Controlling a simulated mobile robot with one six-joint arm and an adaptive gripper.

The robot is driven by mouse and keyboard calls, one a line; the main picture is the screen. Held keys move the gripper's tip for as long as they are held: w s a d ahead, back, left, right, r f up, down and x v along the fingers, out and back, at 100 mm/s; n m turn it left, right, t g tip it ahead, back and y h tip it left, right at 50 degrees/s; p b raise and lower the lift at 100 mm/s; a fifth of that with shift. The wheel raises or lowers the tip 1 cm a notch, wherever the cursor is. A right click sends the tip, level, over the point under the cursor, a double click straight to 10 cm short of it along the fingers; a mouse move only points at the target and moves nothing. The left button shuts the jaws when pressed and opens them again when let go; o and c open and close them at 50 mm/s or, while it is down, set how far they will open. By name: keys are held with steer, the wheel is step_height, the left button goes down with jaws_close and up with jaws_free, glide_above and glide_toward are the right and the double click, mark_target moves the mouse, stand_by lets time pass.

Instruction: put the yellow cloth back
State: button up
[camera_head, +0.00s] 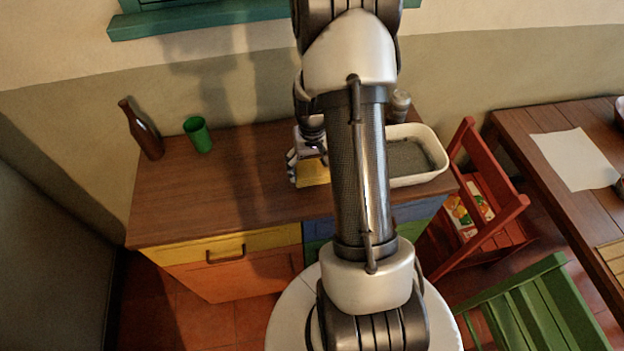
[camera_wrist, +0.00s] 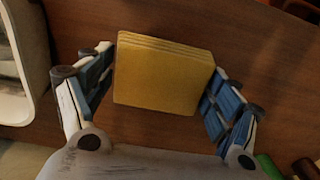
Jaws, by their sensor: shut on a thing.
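The yellow cloth (camera_wrist: 158,78) is a folded, layered square between the two fingers of my gripper (camera_wrist: 160,92) in the wrist view. The fingers press on its left and right sides. The cloth (camera_head: 313,173) also shows in part in the head view, over the wooden top of the cabinet (camera_head: 235,200), beside my gripper (camera_head: 294,167). My arm hides the right part of the cloth there. I cannot tell whether the cloth touches the cabinet top or is just above it.
A white basin (camera_head: 432,146) stands right of the cloth, with a small jar (camera_head: 400,104) behind it. A brown bottle (camera_head: 142,130) and a green cup (camera_head: 198,134) stand at the left. A red chair (camera_head: 485,195), a green chair (camera_head: 540,305) and a table (camera_head: 540,120) are on the right.

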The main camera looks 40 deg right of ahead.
mark_target(312, 178)
steer(key=shift+f+b, duration=0.55)
steer(key=shift+f, duration=1.6)
steer(key=shift+f, duration=0.25)
steer(key=o, duration=0.9)
steer(key=shift+r, duration=0.1)
steer(key=shift+c, duration=0.2)
step_height(312, 178, up, 12)
steer(key=p, duration=0.3)
steer(key=a+r+n+t, duration=0.1)
steer(key=a+r+n, duration=0.1)
steer(key=a+r, duration=0.65)
steer(key=s+a+r+n+t, duration=0.3)
steer(key=s+a+r+n, duration=0.1)
steer(key=s+a+r, duration=1)
steer(key=shift+s+a+r+t, duration=0.3)
steer(key=shift+s+a+r, duration=0.1)
steer(key=shift+a, duration=0.2)
